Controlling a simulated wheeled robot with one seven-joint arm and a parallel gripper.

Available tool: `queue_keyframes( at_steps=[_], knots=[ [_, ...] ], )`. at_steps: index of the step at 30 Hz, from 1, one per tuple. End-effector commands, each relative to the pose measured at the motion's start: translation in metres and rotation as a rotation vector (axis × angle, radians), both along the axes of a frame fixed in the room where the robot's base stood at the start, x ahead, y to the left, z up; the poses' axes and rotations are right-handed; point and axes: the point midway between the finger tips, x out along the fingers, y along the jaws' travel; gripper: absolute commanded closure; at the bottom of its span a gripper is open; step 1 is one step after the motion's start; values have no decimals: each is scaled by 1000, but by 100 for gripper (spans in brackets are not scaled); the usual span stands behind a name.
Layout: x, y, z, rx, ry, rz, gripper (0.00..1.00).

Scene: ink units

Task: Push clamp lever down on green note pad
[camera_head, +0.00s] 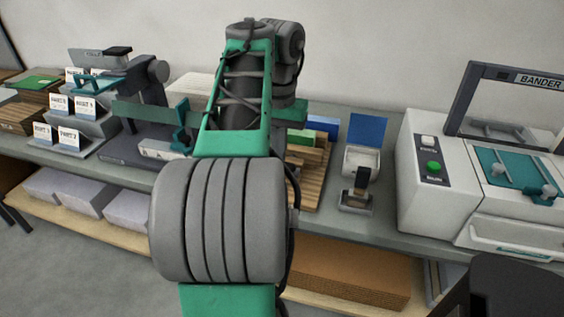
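A bench device with a dark grey post, a round grey knob (158,71) and a long teal bar (143,110) stands at centre left. I cannot tell which of its parts is the clamp lever. A green pad-like block (301,137) lies on a wooden board just right of my arm, beside a blue one. Another flat green piece (36,82) lies on a wooden stack at the far left. My green and grey arm fills the middle of the view and hides part of the bench. My gripper does not show, so its state and its distance from the lever are hidden.
White label cards (71,107) stand on grey steps at left. A small stand with a blue panel (367,131) is right of the wooden board (310,165). A large white bander machine (440,200) fills the right. Paper stacks and brown cardboard (345,275) lie on the shelf below.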

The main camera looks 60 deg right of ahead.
Motion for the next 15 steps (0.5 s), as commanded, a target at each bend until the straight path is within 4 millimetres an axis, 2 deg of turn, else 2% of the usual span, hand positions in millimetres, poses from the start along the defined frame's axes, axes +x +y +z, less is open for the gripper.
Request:
queue_keyframes(
  at_steps=[4,15],
  knots=[
    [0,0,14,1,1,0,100],
    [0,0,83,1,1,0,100]
  ],
)
